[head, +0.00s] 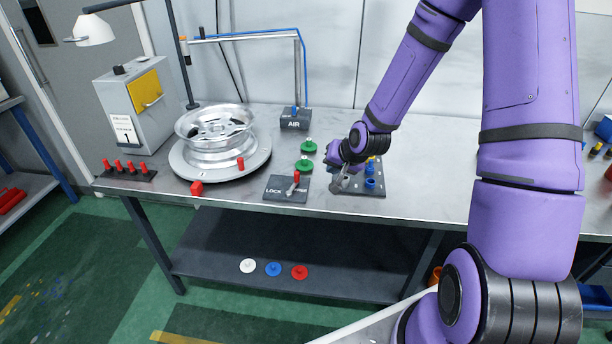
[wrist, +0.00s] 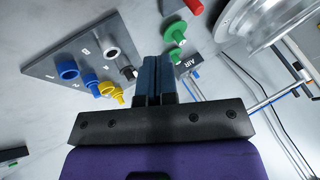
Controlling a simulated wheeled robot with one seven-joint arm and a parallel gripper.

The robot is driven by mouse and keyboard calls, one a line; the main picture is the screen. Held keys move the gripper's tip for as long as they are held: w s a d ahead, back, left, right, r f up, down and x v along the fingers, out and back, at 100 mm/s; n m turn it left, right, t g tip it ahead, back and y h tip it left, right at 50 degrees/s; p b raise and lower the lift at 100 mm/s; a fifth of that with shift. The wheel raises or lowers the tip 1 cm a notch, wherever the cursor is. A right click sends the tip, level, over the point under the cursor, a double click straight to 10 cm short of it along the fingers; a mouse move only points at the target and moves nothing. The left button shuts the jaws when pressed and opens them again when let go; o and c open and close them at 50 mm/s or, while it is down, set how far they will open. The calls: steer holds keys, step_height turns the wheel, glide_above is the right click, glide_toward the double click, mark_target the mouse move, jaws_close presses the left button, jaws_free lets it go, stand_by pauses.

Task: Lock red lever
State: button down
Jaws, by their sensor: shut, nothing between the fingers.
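The red lever (head: 295,179) stands on a dark plate (head: 272,196) marked LOCK at its left end, at the front of the bench. The lever leans near the plate's right half, over part of the label there. My gripper (head: 338,186) is to the right of this plate, over the left edge of a grey socket board, apart from the lever. In the wrist view my gripper (wrist: 153,80) has its two dark fingers together with nothing between them. A red cylindrical piece (wrist: 194,6) is cut off at the top of the wrist view; I cannot tell if it is the lever.
The socket board (wrist: 60,62) holds blue, yellow, grey and black pieces. Green pieces (head: 304,165) stand behind the LOCK plate. A wheel rim (head: 215,150) sits on a round base at left. A red block (head: 196,189) and an AIR box (head: 295,119) are also on the bench.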

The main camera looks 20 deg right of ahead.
steer(key=x, duration=1)
steer(key=shift+w+f, duration=0.1)
steer(key=shift+f, duration=0.1)
steer(key=shift+w+a+r, duration=0.1)
steer(key=shift+w+a, duration=0.2)
steer(key=shift+a, duration=0.25)
steer(key=shift+w+a+r, duration=0.1)
steer(key=shift+w+a, duration=0.25)
steer(key=shift+a, duration=0.25)
steer(key=shift+w+a, duration=0.2)
steer(key=shift+w, duration=0.05)
steer(key=shift+w+a, duration=0.2)
steer(key=shift+a, duration=0.1)
